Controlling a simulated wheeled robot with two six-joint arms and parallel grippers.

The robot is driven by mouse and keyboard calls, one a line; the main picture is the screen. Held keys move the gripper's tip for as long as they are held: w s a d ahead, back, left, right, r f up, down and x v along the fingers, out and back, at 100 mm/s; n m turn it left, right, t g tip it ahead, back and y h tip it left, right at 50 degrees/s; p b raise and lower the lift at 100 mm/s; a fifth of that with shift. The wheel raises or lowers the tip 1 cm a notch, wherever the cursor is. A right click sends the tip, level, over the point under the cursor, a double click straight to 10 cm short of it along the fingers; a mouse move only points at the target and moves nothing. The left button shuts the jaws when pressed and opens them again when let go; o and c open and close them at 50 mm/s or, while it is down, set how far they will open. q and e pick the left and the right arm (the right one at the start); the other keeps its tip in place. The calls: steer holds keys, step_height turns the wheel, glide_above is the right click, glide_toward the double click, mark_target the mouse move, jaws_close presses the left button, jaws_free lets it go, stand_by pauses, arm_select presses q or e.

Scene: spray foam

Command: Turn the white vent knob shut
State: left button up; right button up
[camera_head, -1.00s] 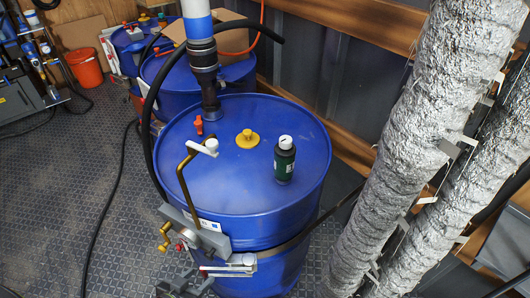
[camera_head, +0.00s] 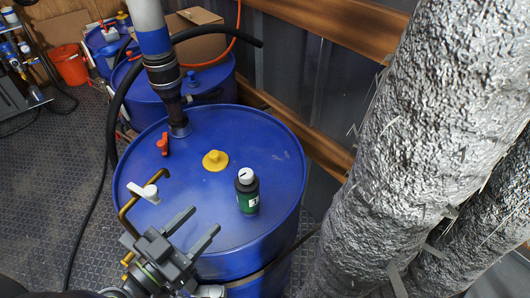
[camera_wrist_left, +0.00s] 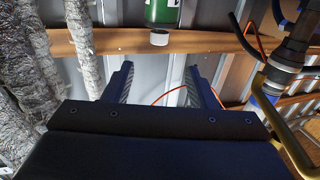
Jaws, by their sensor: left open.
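A white T-shaped piece (camera_head: 151,192), the likeliest vent knob, sits on top of a bent brass pipe (camera_head: 127,212) at the near left edge of the blue drum (camera_head: 265,155). My left gripper (camera_head: 204,222) is open and empty, just right of the brass pipe and above the drum's near edge. Its fingers point toward the drum lid, apart from the white piece. In the left wrist view the open fingers (camera_wrist_left: 160,75) show with nothing between them, and the brass pipe (camera_wrist_left: 283,125) is at the right. My right gripper is not in view.
On the drum lid stand a dark green bottle (camera_head: 248,197) with a white cap, a yellow cap (camera_head: 215,161), a red valve handle (camera_head: 162,143) and a pump tube (camera_head: 165,78). Silver-wrapped ducts (camera_head: 400,170) fill the right side. More blue drums stand behind.

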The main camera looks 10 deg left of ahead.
arm_select(q)
steer(key=p, duration=0.8)
glide_toward(250, 169)
steer(key=x, duration=0.8)
steer(key=shift+w+d+f, duration=0.1)
steer(key=shift+w, duration=0.2)
steer(key=shift+w+d+p, duration=0.25)
steer(key=shift+w+p, duration=0.1)
steer(key=shift+w, duration=0.2)
steer(key=shift+w+f, duration=0.1)
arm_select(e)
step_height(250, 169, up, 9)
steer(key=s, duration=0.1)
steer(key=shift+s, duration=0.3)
